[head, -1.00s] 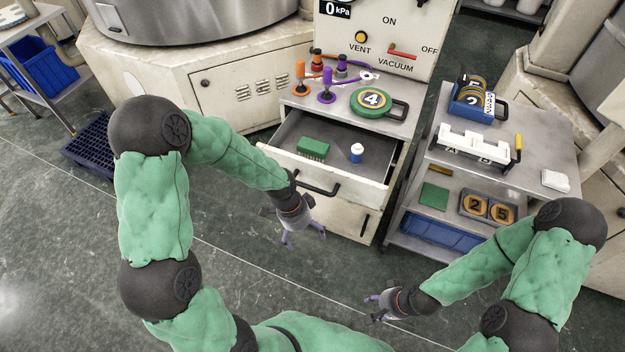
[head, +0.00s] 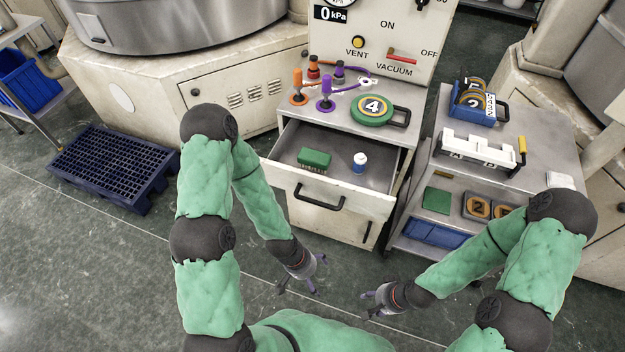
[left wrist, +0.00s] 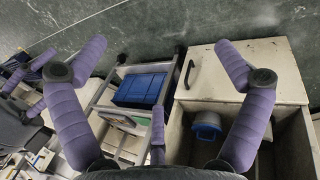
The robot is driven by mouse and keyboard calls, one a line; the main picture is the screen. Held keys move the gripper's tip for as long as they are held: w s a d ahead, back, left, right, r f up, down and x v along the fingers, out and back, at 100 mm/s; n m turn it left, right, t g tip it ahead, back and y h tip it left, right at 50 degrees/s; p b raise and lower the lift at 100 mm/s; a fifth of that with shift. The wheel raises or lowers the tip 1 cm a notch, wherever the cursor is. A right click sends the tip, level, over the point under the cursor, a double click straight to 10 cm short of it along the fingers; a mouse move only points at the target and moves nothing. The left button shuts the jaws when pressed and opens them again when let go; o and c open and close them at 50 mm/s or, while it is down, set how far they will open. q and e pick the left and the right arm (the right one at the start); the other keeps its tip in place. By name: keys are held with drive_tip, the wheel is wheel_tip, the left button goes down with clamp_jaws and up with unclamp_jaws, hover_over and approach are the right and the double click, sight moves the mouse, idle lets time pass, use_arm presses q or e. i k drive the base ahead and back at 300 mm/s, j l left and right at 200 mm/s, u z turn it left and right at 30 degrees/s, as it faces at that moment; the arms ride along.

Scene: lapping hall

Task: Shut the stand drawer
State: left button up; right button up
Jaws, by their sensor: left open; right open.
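The stand drawer (head: 365,204) is open, pulled out toward me, with a black bar handle (head: 318,199) on its pale front. A green block (head: 314,158) and a small white-and-blue bottle (head: 360,162) stand inside it. My left gripper (head: 303,277) is open and empty, below and in front of the drawer, apart from its handle. In the left wrist view its purple fingers are spread wide, with a pale front with a black handle (left wrist: 189,73) beyond them. My right gripper (head: 368,305) is open and empty, lower and to the right, in front of the trolley.
The stand's top holds a green disc marked 4 (head: 372,109) and orange and purple fittings (head: 312,92). A trolley (head: 550,155) with several items stands close on the right. A dark blue pallet (head: 110,165) lies on the floor at left. The floor before the stand is clear.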

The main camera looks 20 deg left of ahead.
sight(368, 193)
drive_tip(key=i+j, duration=0.15)
drive_tip(key=j, duration=0.15)
drive_tip(key=i+j, duration=0.15)
drive_tip(key=j, duration=0.15)
drive_tip(key=i+j+z, duration=0.1)
drive_tip(key=j, duration=0.2)
drive_tip(key=k+z, duration=0.3)
drive_tip(key=k+l+z, duration=0.25)
drive_tip(key=i+j+z, duration=0.1)
drive_tip(key=j+z, duration=1.1)
drive_tip(key=k+j, duration=0.05)
